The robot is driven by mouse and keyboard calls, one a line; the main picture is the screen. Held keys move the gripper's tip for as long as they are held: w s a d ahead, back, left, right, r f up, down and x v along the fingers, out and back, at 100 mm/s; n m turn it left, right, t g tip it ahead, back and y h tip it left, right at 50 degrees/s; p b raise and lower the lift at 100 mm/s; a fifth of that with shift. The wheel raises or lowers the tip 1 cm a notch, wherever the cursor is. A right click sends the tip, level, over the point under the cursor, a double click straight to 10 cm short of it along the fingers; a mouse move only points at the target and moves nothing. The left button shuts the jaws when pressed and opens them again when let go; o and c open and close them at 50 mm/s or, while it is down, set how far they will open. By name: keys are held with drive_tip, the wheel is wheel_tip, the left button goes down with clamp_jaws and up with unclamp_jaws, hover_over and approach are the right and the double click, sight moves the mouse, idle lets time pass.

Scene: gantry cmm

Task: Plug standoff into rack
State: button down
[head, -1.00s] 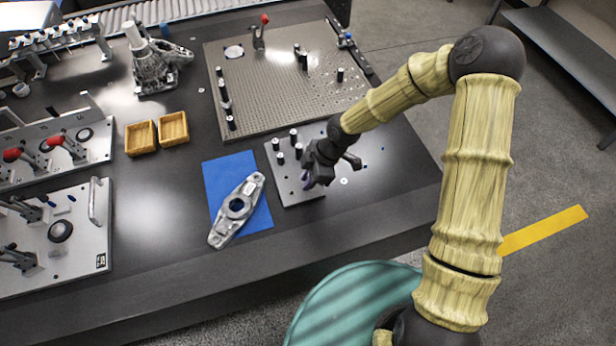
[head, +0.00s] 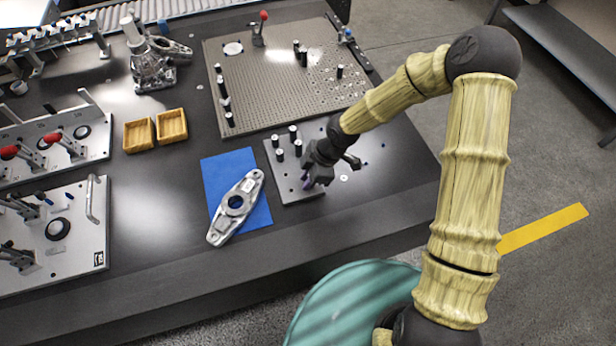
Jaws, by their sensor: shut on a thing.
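The rack (head: 288,188) is a small grey plate with holes on the dark table, just right of the blue mat. Several black standoffs with light tops (head: 280,154) stand upright along its back and middle. My gripper (head: 308,183) is low over the rack's right front part, shut on a standoff. Only a small purplish bit of the held thing shows at the fingertips; the jaws hide the rest. I cannot tell whether its lower end touches the rack or sits in a hole.
A metal link part (head: 247,188) lies on the blue mat (head: 221,177). Behind is a large perforated plate (head: 270,95) with upright pins. Two wooden trays (head: 139,147) and clamp fixtures (head: 62,205) stand to the left. The table front is clear.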

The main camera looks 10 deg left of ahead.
drive_tip(key=c, duration=1.2)
unclamp_jaws()
drive_tip(key=p+v, duration=0.2)
drive_tip(key=v, duration=1.5)
drive_tip(key=shift+d+r+p, duration=0.1)
drive_tip(key=shift+r+p, duration=0.05)
drive_tip(key=shift+p, duration=0.15)
